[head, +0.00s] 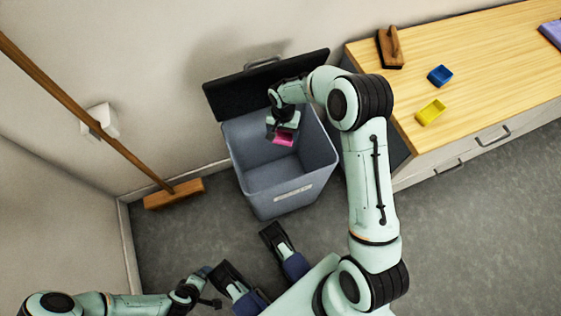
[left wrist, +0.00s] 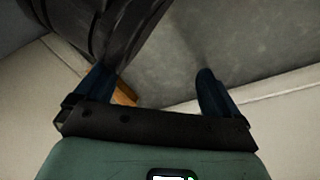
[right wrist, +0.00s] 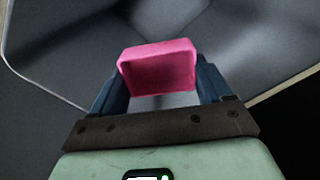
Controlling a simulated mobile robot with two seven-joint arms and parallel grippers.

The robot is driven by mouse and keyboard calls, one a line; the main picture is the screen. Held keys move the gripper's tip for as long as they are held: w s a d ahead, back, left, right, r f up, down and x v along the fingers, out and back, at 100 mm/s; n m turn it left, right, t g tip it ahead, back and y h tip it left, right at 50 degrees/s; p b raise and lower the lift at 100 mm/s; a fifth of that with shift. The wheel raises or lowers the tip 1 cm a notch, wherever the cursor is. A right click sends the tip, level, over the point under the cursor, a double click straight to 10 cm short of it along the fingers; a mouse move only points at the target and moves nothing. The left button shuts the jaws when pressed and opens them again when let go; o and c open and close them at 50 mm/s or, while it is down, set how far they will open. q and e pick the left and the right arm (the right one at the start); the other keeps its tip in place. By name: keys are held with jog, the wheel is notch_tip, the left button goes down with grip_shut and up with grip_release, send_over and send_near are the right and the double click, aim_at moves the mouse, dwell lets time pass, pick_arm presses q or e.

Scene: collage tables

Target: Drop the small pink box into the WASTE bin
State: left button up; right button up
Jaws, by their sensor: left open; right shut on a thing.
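The small pink box (head: 284,140) is in my right gripper (head: 281,131), over the open mouth of the grey-blue bin (head: 262,203). The bin has a pale label (head: 293,193) on its front, too small to read. Its dark lid (head: 232,96) stands open towards the wall. In the right wrist view the pink box (right wrist: 158,70) sits between the two fingers, with the bin's inside (right wrist: 65,55) behind it. My left gripper (left wrist: 152,78) is open and empty, low above the floor, away from the bin.
A broom (head: 174,192) leans against the wall left of the bin. A wooden-topped cabinet (head: 480,70) at the right bears a blue box (head: 440,75), a yellow box (head: 431,112), a brown brush-like block (head: 390,49) and a purple item (head: 551,33). Floor between broom and bin is clear.

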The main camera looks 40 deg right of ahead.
jog(key=o, duration=1)
pick_arm(q)
jog(key=r+p, duration=0.1)
jog(key=d+r+p, duration=0.1)
jog(key=r, duration=0.1)
jog(key=r+p, duration=0.1)
jog(key=shift+w+d+r, duration=0.15)
jog(key=shift+w+d, duration=0.05)
jog(key=shift+d, duration=0.15)
pick_arm(e)
notch_tip(320, 180, up, 12)
jog(key=shift+r, duration=0.1)
pick_arm(q)
jog(key=shift+s+h, duration=0.1)
jog(key=shift+h, duration=0.2)
